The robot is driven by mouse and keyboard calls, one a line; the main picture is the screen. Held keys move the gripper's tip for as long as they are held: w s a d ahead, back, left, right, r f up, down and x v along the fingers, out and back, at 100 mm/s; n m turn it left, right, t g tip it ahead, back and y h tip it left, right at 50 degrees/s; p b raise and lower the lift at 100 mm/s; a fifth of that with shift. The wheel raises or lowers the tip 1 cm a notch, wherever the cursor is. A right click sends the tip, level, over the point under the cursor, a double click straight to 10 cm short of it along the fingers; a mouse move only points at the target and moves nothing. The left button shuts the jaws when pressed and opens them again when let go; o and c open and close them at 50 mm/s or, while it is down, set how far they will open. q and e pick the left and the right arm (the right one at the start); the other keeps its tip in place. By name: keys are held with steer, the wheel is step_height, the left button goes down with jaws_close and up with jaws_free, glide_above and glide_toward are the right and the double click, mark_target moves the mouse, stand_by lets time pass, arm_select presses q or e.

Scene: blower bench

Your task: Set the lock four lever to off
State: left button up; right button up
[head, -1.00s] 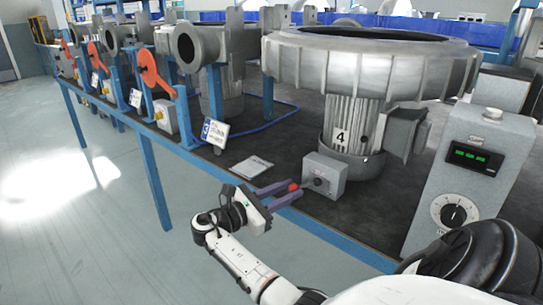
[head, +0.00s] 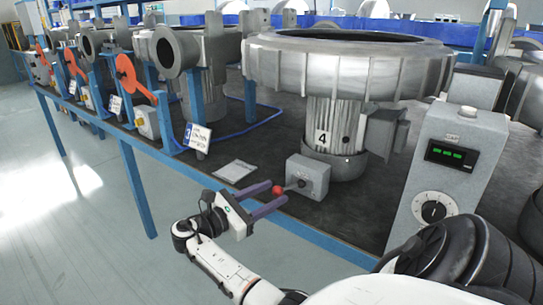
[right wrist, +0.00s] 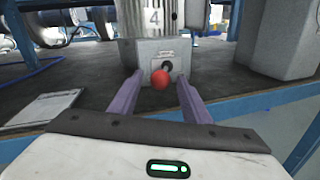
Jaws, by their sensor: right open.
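The lock four lever has a red ball knob (head: 278,190) on a short arm. It sticks out from the front of a small grey box (head: 309,176) before the motor marked 4 (head: 322,138). In the head view the lever points left and slightly down, toward the bench's front edge. My right gripper (head: 278,192) is open, with its two purple fingers on either side of the ball. In the right wrist view the ball (right wrist: 160,79) sits between the fingertips, with gaps on both sides. My left gripper is not in view.
A paper sheet (head: 235,171) lies on the dark bench left of the box. A grey control box with a dial (head: 435,208) and green display stands to the right. Orange levers (head: 128,75) and sign plates stand along the bench at left. A blue rail (head: 325,237) edges the bench.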

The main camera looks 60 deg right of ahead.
steer(key=v, duration=0.9)
steer(key=shift+a, duration=0.25)
